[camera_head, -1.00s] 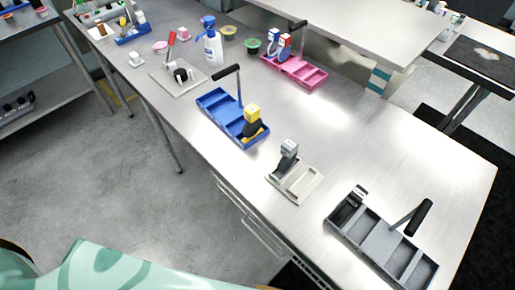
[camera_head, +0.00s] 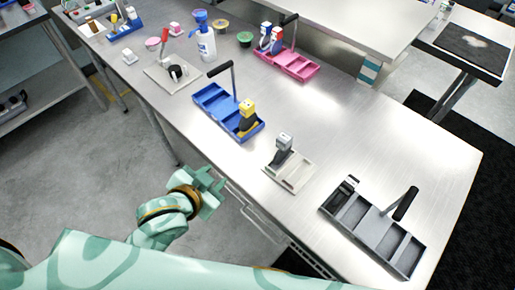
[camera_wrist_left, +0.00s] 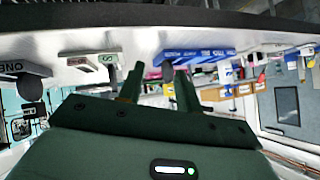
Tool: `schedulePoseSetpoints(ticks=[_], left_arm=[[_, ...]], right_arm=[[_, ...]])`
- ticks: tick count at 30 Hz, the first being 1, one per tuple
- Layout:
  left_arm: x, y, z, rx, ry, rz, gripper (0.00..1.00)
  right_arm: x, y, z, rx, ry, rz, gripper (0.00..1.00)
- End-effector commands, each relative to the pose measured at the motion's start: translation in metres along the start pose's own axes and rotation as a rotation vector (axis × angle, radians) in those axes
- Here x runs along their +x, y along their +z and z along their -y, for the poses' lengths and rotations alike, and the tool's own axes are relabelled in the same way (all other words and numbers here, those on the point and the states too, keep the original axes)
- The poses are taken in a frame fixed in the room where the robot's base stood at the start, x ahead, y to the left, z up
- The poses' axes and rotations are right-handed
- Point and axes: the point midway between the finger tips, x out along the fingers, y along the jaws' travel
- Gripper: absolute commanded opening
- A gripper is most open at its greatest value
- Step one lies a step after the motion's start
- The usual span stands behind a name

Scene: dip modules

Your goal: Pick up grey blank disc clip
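A grey clip (camera_head: 281,149) with a lighter top block and a darker lower part stands on a small beige tray (camera_head: 293,178) near the front edge of the steel table. I take it as the grey blank disc clip; its face is too small to read. My left gripper (camera_head: 214,177) is in front of the table edge, left of and apart from the clip. In the left wrist view its two fingers (camera_wrist_left: 158,78) stand apart with nothing held between them. The right gripper is not in view.
A blue caddy (camera_head: 213,103) with a yellow clip (camera_head: 247,112) stands left of the beige tray. A grey caddy (camera_head: 375,232) with a black clip and upright handle stands to the right. A pink caddy (camera_head: 297,66) and pump bottle (camera_head: 206,42) are farther back.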

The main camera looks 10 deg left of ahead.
Motion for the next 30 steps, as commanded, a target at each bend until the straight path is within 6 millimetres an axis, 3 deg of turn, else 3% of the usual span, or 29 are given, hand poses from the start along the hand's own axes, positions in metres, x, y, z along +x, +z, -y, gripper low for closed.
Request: schedulePoseSetpoints(ticks=[3, 7, 11, 22, 30], left_arm=[[0.004, -0.037, -0.03, -0.101, 0.116, -0.173, 0.35], [0.004, -0.06, -0.052, -0.192, 0.214, -0.285, 0.35], [0.011, -0.07, -0.062, -0.23, 0.252, -0.324, 0.35], [0.088, -0.098, -0.08, -0.231, 0.252, -0.325, 0.35], [0.112, -0.107, -0.085, -0.23, 0.251, -0.323, 0.35]], right_arm=[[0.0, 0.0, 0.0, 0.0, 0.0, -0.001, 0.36], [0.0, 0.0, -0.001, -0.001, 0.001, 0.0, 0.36], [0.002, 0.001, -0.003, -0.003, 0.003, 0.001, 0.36], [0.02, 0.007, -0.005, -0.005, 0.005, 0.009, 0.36], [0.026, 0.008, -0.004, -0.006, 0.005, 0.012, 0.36]])
